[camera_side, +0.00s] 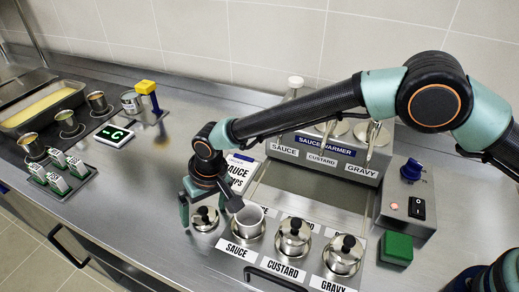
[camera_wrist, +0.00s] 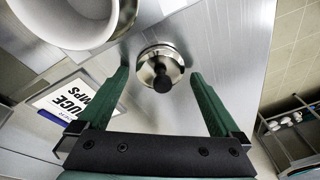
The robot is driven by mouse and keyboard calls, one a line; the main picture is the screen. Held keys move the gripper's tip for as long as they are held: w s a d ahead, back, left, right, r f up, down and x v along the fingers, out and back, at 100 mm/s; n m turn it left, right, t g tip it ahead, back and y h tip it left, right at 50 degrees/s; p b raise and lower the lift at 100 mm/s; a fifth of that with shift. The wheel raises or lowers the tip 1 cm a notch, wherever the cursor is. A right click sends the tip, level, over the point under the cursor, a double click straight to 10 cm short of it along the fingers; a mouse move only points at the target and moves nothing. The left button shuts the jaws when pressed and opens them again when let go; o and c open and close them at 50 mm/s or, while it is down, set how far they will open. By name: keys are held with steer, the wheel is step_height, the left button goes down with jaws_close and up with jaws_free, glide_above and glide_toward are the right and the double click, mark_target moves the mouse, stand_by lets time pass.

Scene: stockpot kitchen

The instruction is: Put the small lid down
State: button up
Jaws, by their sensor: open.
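The small lid (camera_side: 203,222), steel with a black knob, is on the steel counter just left of the open SAUCE pot (camera_side: 249,219). In the wrist view the lid (camera_wrist: 150,65) shows between my fingertips, its black knob toward me. My gripper (camera_side: 209,212) is open, one finger on each side of the lid. In the wrist view the fingers of my gripper (camera_wrist: 160,78) stand apart, with gaps between them and the lid. The white-lined SAUCE pot (camera_wrist: 75,15) shows at the upper left there.
The CUSTARD pot (camera_side: 293,239) and GRAVY pot (camera_side: 343,257) have lids on. The sauce warmer (camera_side: 325,153) stands behind. A green block (camera_side: 396,248) and control box (camera_side: 409,199) are at the right. Tins and a green display (camera_side: 113,135) are at the left. Counter left of the lid is clear.

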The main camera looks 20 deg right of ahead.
mark_target(215, 220)
step_height(215, 220, up, 12)
steer(key=s+d+f, duration=0.1)
steer(key=s+d, duration=0.1)
steer(key=w+d+r+t, duration=0.1)
steer(key=w+d+r, duration=0.2)
steer(key=d+r, duration=0.7)
steer(key=s+d+r+m+t, duration=0.1)
steer(key=d+r, duration=0.1)
steer(key=d, duration=0.4)
steer(key=s+d+r+m, duration=0.1)
steer(key=s+d+r, duration=0.1)
steer(key=d, duration=0.5)
steer(key=s+d+t, duration=0.1)
steer(key=s+d, duration=0.4)
steer(key=d, duration=0.3)
steer(key=s+d+m+t+h, duration=0.1)
steer(key=s+d, duration=0.5)
steer(key=d, duration=0.2)
steer(key=shift+s+d+f+h, duration=0.15)
steer(key=shift+d+f+h, duration=0.05)
steer(key=shift+f+h, duration=0.15)
